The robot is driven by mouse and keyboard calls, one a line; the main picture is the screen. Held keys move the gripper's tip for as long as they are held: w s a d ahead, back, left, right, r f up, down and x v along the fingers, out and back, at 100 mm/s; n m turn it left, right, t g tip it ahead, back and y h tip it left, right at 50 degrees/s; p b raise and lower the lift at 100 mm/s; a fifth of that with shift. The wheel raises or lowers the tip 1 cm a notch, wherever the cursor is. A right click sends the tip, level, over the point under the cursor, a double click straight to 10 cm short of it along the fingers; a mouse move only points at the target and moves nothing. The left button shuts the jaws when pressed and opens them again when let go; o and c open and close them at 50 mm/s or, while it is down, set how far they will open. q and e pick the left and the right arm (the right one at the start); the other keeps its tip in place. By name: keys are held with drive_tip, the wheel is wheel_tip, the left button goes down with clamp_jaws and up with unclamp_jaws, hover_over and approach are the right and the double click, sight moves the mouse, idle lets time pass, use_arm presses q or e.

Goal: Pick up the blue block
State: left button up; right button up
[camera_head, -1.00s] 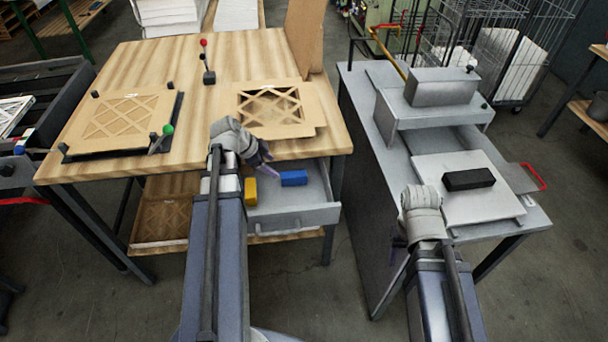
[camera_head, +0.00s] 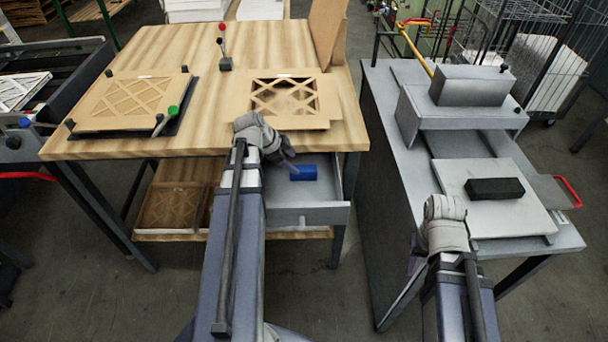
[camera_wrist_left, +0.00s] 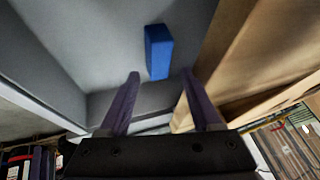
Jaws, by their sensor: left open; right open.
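The blue block (camera_head: 303,173) lies in the open grey drawer (camera_head: 310,215) under the wooden table. It also shows in the left wrist view (camera_wrist_left: 158,52), just beyond the fingertips and roughly in line with the gap between them. My left gripper (camera_head: 284,160) is over the drawer, just left of the block. In the left wrist view its two purple fingers (camera_wrist_left: 160,75) are open and nothing is between their tips. My right gripper (camera_head: 415,258) is mostly hidden by its wrist and is in front of the grey bench, away from the block.
A grey metal bench (camera_head: 380,130) stands to the right, with a black block (camera_head: 494,188) on a pale plate. A brown panel (camera_wrist_left: 245,50) borders the drawer space.

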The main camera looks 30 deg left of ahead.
sight(302, 170)
use_arm(q)
drive_tip(key=shift+b+x, duration=0.45)
drive_tip(key=shift+x, duration=0.5)
drive_tip(key=b+x, duration=0.4)
drive_tip(key=shift+d+f, duration=0.15)
drive_tip(key=shift+f, duration=0.2)
drive_tip(key=shift+w+d+f+b, duration=0.1)
drive_tip(key=shift+w+f+b, duration=0.1)
drive_tip(key=shift+b, duration=0.1)
drive_tip(key=shift+r, duration=0.1)
clamp_jaws()
